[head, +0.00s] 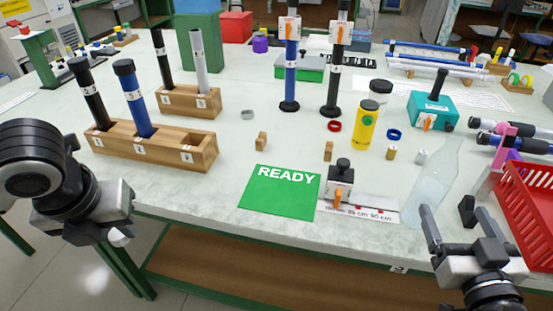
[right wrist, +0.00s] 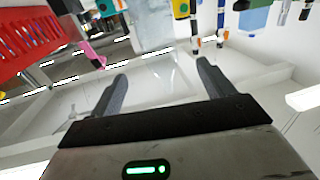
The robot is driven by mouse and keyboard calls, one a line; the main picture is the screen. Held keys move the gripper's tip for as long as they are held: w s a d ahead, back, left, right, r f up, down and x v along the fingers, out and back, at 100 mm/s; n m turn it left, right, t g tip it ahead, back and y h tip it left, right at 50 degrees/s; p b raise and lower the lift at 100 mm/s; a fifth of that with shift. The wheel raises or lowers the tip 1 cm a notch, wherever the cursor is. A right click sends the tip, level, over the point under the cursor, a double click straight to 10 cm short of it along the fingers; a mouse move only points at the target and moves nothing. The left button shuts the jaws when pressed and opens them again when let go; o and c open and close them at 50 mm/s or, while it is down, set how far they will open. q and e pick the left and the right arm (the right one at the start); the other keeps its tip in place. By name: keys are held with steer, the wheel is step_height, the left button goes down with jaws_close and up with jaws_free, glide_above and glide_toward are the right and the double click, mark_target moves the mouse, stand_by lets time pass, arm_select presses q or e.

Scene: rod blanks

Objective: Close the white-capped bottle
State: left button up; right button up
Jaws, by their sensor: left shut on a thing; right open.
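A translucent whitish bottle (head: 433,188) with a narrow neck stands near the table's front right; no cap shows on its neck. My right gripper (head: 456,210) is open and empty, its fingers pointing toward the table at the bottle's lower right side. Its two spread fingers also show in the right wrist view (right wrist: 162,80), with nothing clearly between them. My left gripper (head: 120,236) is at the far left, off the table's front edge, mostly hidden by its wrist. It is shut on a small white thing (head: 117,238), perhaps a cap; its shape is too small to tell.
A red basket (head: 525,205) stands right of the bottle, beside a pink-topped stand (head: 497,160). A black-knobbed gauge block (head: 340,185) and a green READY mat (head: 280,192) lie left of it. A yellow bottle (head: 366,127) stands behind. Wooden racks (head: 150,150) hold rods at left.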

mark_target(441, 188)
arm_select(q)
steer(key=shift+r+p, duration=0.5)
steer(key=shift+p, duration=0.05)
arm_select(e)
steer(key=w, duration=0.6)
steer(key=shift+w+d, duration=0.25)
steer(key=shift+w, duration=0.15)
arm_select(q)
steer(key=shift+r+p, duration=0.4)
arm_select(e)
steer(key=w, duration=0.4)
steer(key=shift+w+d+r, duration=0.1)
steer(key=shift+d+r, duration=0.15)
steer(key=shift+w, duration=0.5)
steer(key=c, duration=1.3)
